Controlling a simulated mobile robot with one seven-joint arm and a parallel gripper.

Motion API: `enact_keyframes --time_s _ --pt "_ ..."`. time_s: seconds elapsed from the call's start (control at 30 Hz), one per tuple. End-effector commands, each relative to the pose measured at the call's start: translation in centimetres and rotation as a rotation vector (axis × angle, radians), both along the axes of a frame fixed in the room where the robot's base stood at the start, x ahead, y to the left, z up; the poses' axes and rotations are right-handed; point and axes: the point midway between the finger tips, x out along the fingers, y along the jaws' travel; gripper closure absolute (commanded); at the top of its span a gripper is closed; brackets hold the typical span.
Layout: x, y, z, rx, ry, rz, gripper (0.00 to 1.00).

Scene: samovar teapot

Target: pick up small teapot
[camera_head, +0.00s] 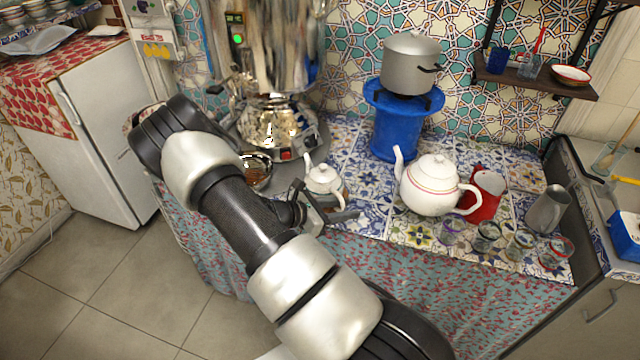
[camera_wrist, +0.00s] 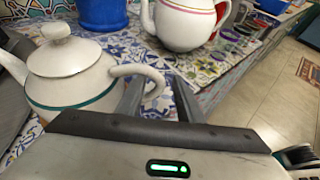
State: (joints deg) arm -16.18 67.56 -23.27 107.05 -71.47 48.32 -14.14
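The small teapot (camera_head: 324,181) is white and lidded, with its spout to the left, and stands upright near the counter's front edge. In the wrist view the small teapot (camera_wrist: 72,78) fills the left side, with a green band low on its body. My gripper (camera_head: 340,208) is at its handle side; in the wrist view my gripper (camera_wrist: 158,84) has its two fingers apart. The curved handle passes behind the left finger, and its outer end shows between the fingers. I cannot tell whether they touch. The arm hides part of the teapot's lower body in the head view.
A larger white teapot (camera_head: 430,186) with red lines stands to the right, by a red jug (camera_head: 485,192) and several glasses. A samovar (camera_head: 270,90) and a small bowl (camera_head: 256,171) stand at left. A blue stand (camera_head: 397,130) holds a grey pot (camera_head: 410,63) behind.

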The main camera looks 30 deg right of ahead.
Motion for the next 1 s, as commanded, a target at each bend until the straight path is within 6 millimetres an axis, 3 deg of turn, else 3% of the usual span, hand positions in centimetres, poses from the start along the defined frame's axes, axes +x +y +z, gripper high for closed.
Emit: enact_keyframes --time_s 0.2,0.43,0.63,1.0 --pt "0.0 -2.9 -1.1 -0.001 0.003 -0.001 0.67" --pt "0.0 -3.1 -1.1 0.0 0.001 -0.001 0.67" --pt "0.0 -3.1 -1.1 0.0 0.001 -0.001 1.0" --pt "0.0 -3.1 -1.1 -0.001 0.0 -0.001 1.0"
